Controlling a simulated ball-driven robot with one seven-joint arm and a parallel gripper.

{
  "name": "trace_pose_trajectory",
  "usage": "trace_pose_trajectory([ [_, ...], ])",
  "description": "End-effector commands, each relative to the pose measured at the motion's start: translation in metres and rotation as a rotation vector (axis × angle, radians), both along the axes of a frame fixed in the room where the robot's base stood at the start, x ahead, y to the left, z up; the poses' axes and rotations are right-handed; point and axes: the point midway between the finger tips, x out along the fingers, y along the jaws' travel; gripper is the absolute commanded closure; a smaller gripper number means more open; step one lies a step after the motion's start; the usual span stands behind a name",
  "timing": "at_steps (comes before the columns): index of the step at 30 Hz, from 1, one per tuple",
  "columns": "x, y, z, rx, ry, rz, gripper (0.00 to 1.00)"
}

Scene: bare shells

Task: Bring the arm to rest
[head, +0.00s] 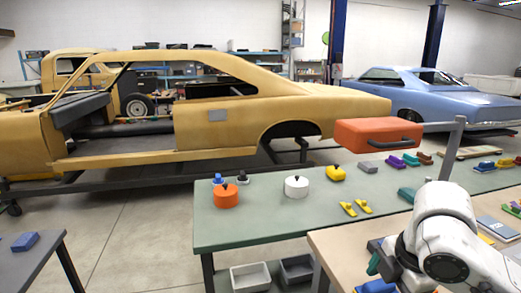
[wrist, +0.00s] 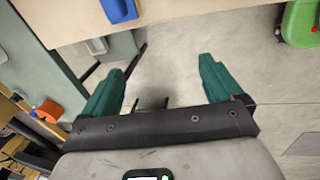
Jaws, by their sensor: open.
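My gripper (wrist: 162,66) shows in the wrist view with its two green fingers wide apart. Nothing is between them but the bare grey floor. In the head view my white arm (head: 445,230) is bent at the lower right, over the wooden-topped table (head: 335,245). The gripper is mostly hidden there behind the arm's own links.
A green-topped table (head: 260,222) holds an orange pot (head: 227,196), a white pot (head: 296,186) and small tools. Yellow (head: 120,140) and blue (head: 435,95) car shells stand beyond. The wrist view shows a green object (wrist: 298,22) at upper right.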

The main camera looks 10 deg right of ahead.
Motion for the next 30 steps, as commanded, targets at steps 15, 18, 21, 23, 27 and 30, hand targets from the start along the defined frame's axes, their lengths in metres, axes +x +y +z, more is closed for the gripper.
trace_pose_trajectory([
  [15,0.043,0.126,0.007,0.511,-0.220,-0.365,0.07],
  [18,0.036,0.138,-0.012,0.600,-0.200,-0.503,0.07],
  [21,0.021,0.145,-0.040,0.661,-0.156,-0.651,0.07],
  [23,0.009,0.147,-0.061,0.681,-0.122,-0.745,0.07],
  [27,-0.033,0.145,-0.116,0.677,-0.034,-0.969,0.07],
  [30,-0.074,0.136,-0.158,0.623,0.029,-1.127,0.07],
])
